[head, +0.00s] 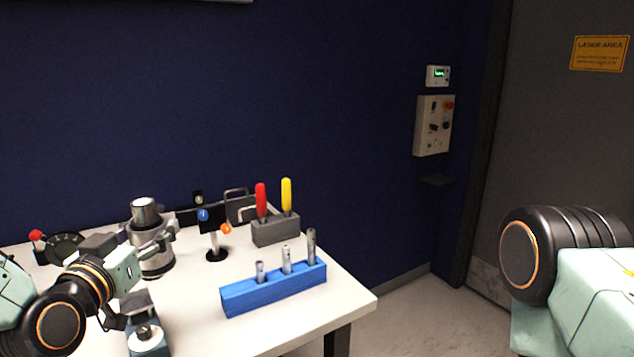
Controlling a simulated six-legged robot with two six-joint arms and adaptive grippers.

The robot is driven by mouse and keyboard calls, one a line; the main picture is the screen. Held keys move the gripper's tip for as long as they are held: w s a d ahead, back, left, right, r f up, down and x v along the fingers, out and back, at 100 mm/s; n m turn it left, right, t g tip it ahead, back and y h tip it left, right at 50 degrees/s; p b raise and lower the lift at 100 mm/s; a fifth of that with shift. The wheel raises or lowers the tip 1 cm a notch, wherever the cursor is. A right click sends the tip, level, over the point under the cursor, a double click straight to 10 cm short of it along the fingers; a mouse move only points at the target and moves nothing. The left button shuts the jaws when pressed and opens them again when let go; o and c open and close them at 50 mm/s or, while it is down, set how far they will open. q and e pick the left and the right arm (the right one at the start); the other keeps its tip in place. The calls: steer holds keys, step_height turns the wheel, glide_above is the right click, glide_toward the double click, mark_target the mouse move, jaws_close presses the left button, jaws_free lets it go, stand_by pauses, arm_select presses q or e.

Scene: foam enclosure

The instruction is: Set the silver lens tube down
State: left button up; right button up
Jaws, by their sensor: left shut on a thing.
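The silver lens tube (145,210) is a short, upright metal cylinder at the left of the white table (325,310). My left gripper (155,243) comes in from the left and is shut on the tube around its middle. The gripper's fingers hide part of the tube's side. A wider silver and dark ringed part (155,264) shows below the fingers; I cannot tell whether it is the tube's lower end or a separate piece under it. Whether the tube touches anything below is also unclear. My right gripper is out of view; only part of my right arm shows.
A blue block (275,293) with three metal pins stands at the front right. A grey holder (275,231) has red and yellow handles. A small black-based post (216,250) stands close right of the tube. A blue-grey fixture (148,345) is in front. Bare tabletop lies between.

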arm_select(q)
steer(key=s+d+f+m+h+b, duration=0.1)
steer(key=s+d+f+h+b, duration=0.1)
steer(key=f, duration=0.5)
steer(key=s+d+f+m+g+h+b, duration=0.1)
steer(key=s+d+f+m+h+b, duration=0.1)
steer(key=s+d+f, duration=0.2)
steer(key=s+d+f+m+g+h+b, duration=0.1)
steer(key=s+d+f+h+b, duration=0.1)
steer(key=s+f, duration=0.5)
step_height(320, 180, down, 5)
steer(key=shift+s+d+f+m+h, duration=0.15)
steer(key=shift+s+d+m+h, duration=0.35)
steer(key=shift+d, duration=0.4)
steer(key=shift+w+a, duration=0.1)
